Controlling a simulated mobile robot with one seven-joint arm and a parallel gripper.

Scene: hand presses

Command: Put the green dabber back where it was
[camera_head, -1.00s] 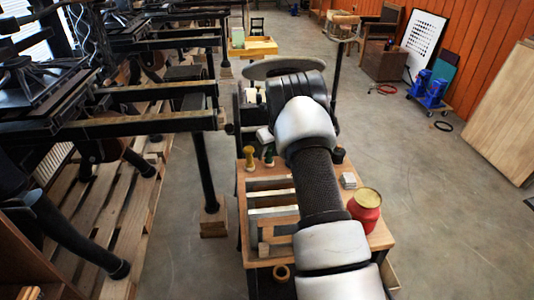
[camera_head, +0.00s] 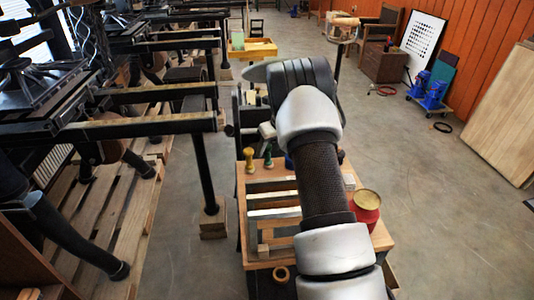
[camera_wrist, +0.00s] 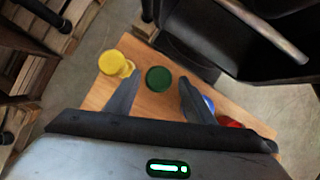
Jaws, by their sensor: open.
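The green dabber (camera_head: 268,157) stands upright on the wooden table, just right of the yellow dabber (camera_head: 249,160) in the head view. In the wrist view I look down on the round top of the green dabber (camera_wrist: 158,79), which appears between the tips of my open gripper (camera_wrist: 160,82). I cannot tell how far above it the fingers are; nothing is visibly held. The yellow dabber (camera_wrist: 112,64) is left of the left finger. A blue thing (camera_wrist: 209,103) shows beside the right finger.
A red can (camera_head: 366,208) stands on the wooden table (camera_head: 381,238), right of my arm; part of it also shows in the wrist view (camera_wrist: 230,122). A black press frame (camera_head: 140,127) is at the left. Open floor (camera_head: 445,220) lies at the right.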

